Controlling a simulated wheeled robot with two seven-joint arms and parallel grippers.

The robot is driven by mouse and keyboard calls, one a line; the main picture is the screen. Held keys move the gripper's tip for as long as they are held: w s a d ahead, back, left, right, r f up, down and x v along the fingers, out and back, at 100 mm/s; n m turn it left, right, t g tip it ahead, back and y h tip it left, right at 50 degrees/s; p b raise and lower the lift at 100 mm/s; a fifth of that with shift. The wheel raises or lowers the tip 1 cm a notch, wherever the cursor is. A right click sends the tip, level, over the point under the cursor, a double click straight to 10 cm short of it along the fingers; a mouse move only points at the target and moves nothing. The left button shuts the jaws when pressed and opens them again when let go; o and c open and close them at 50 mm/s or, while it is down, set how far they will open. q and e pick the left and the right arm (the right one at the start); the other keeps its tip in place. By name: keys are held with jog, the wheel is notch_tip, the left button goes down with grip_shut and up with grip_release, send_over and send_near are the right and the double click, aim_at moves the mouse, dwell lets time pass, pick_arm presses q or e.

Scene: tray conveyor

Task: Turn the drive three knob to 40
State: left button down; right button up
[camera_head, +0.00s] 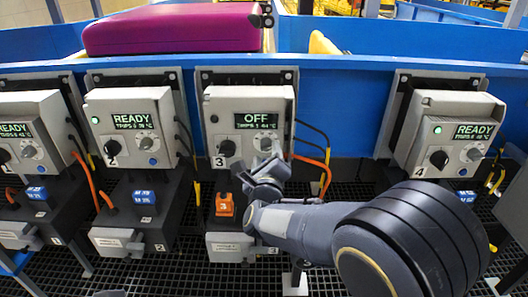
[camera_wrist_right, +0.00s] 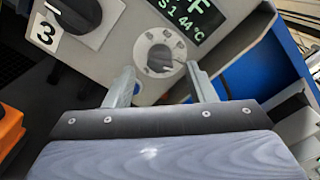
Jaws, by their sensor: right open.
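The drive three box (camera_head: 212,118) is light grey, and its display (camera_head: 257,120) reads OFF. In the head view the knob (camera_head: 266,139) shows just above my right gripper (camera_head: 266,162). In the right wrist view my right gripper (camera_wrist_right: 161,78) is open, with a finger on each side below the knob. The fingers appear apart from it. The knob's scale numbers are too small to read. My left gripper is not in view.
A black selector (camera_head: 227,148) marked 3 sits left of the knob. An orange block (camera_head: 224,205) is below the box. Similar boxes reading READY stand left (camera_head: 128,102) and right (camera_head: 455,105). Orange and black cables (camera_head: 325,165) hang right of drive three.

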aim_at(266, 146)
jog(key=shift+w, duration=1.45)
jog(key=c, duration=0.9)
jog(key=shift+c, duration=0.2)
